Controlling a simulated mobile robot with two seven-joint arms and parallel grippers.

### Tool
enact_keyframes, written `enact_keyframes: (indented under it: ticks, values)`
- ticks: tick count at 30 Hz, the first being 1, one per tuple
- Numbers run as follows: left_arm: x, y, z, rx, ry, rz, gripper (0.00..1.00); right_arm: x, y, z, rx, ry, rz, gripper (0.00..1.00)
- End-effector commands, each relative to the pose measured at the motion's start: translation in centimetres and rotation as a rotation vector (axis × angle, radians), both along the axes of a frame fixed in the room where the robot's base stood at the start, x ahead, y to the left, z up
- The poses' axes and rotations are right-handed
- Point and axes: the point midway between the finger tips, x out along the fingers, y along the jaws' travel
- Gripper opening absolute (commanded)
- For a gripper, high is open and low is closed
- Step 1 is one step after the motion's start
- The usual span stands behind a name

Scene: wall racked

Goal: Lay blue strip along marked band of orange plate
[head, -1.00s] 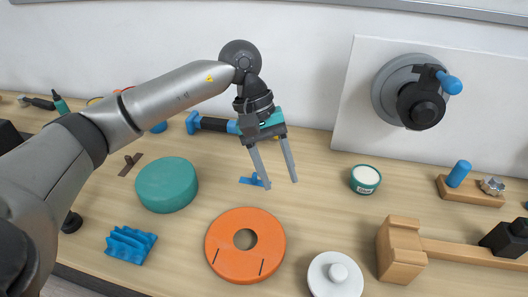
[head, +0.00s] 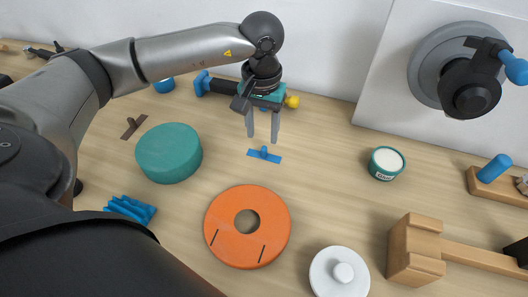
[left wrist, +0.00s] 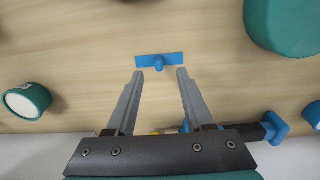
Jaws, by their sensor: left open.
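The blue strip (head: 265,155) lies flat on the table, a thin bar with a small upright knob at its middle. It also shows in the left wrist view (left wrist: 172,60), just beyond the fingertips. My left gripper (head: 262,140) is open and empty, its fingers pointing down behind the strip in the head view. In the left wrist view its two fingers (left wrist: 159,72) stand apart, with the knob between their lines. The orange plate (head: 271,210) is a round disc with a centre hole, nearer the front. Two short black marks show on its front part. My right gripper is not seen.
A teal round block (head: 168,152) stands left of the strip, with a brown strip (head: 133,125) behind it. A white lidded disc (head: 338,275), a wooden mallet (head: 415,250) and a glue pot (head: 386,163) stand to the right. Table between strip and plate is clear.

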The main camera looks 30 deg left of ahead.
Motion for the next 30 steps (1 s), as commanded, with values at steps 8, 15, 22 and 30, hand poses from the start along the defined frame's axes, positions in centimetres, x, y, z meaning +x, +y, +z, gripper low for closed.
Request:
enact_keyframes:
  ticks: [8, 15, 22, 30]
  values:
    - [0.3, -0.1, -2.8, 0.000, 0.005, 0.000, 0.53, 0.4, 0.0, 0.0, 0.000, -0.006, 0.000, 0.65]
    - [0.5, -0.1, -5.5, 0.000, 0.001, 0.000, 0.53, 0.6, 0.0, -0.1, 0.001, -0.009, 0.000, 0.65]
    - [0.5, -0.1, -5.6, -0.001, 0.000, 0.000, 0.53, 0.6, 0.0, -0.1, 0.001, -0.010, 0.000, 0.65]
    - [0.5, -0.1, -5.6, -0.001, 0.000, 0.000, 0.24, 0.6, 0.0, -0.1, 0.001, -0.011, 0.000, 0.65]
